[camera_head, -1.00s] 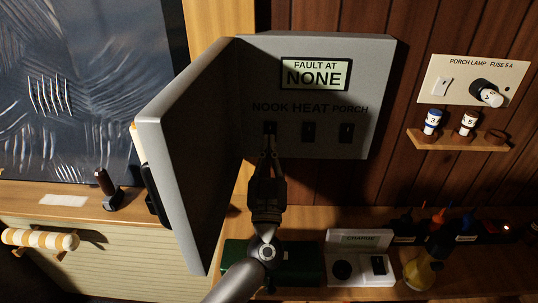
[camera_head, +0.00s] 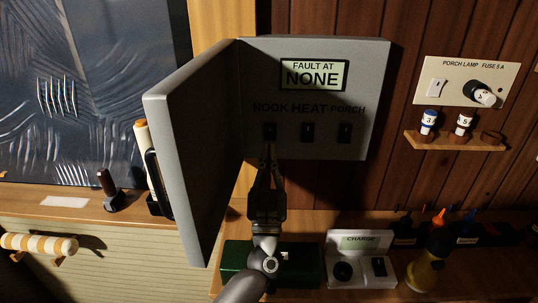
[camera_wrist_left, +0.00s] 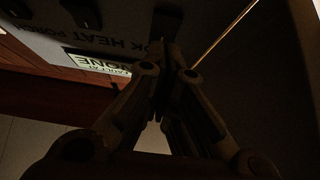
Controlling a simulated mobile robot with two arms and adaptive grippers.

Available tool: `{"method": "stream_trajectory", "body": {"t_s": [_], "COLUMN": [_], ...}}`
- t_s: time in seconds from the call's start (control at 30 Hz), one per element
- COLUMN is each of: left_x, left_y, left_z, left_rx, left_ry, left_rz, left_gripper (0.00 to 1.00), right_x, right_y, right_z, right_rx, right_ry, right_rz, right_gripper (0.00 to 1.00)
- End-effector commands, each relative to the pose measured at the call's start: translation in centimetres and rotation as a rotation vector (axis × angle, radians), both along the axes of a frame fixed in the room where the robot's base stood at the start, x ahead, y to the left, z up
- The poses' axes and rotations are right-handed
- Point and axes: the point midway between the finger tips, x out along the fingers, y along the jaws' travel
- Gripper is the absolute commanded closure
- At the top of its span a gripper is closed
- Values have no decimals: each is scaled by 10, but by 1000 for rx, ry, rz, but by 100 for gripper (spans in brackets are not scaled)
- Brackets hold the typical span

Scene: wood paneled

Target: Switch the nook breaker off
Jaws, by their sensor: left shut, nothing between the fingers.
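The nook breaker (camera_head: 269,131) is a small black switch under the word NOOK, leftmost of three in the grey breaker box (camera_head: 375,85). Its door (camera_head: 195,150) stands open to the left. The box's display (camera_head: 314,74) reads "FAULT AT NONE". My left gripper (camera_head: 268,152) is shut and empty, pointing up with its tips just below the nook breaker. In the left wrist view the nook breaker (camera_wrist_left: 167,20) is dark beyond the fingertips (camera_wrist_left: 166,62). Whether it is on or off, or touched, I cannot tell. My right gripper is out of view.
The heat switch (camera_head: 307,131) and porch switch (camera_head: 345,132) sit close to the right. A porch lamp plate (camera_head: 450,85) is on the wall, with a fuse shelf (camera_head: 455,142) below. A green box (camera_head: 238,258) and a charger (camera_head: 360,258) stand below the breaker box.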

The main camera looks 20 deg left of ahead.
Motion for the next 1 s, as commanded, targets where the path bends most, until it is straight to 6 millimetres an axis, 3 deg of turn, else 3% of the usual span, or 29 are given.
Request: {"method": "stream_trajectory", "body": {"t_s": [0.27, 0.5, 0.67, 1.0], "left_x": [-28, -57, -66, -69], "left_y": [-8, -16, -18, -19], "left_z": [-34, -62, -69, -70], "left_rx": [-1, -1, 0, 0], "left_ry": [4, 3, 1, 0], "left_rz": [-1, 0, 0, 0], "left_gripper": [100, 100, 100, 100], "right_x": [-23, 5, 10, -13], "right_y": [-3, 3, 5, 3], "right_z": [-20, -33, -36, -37], "right_rx": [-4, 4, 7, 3], "right_ry": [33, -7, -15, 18], "right_rz": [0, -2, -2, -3], "right_gripper": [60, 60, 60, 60]}}
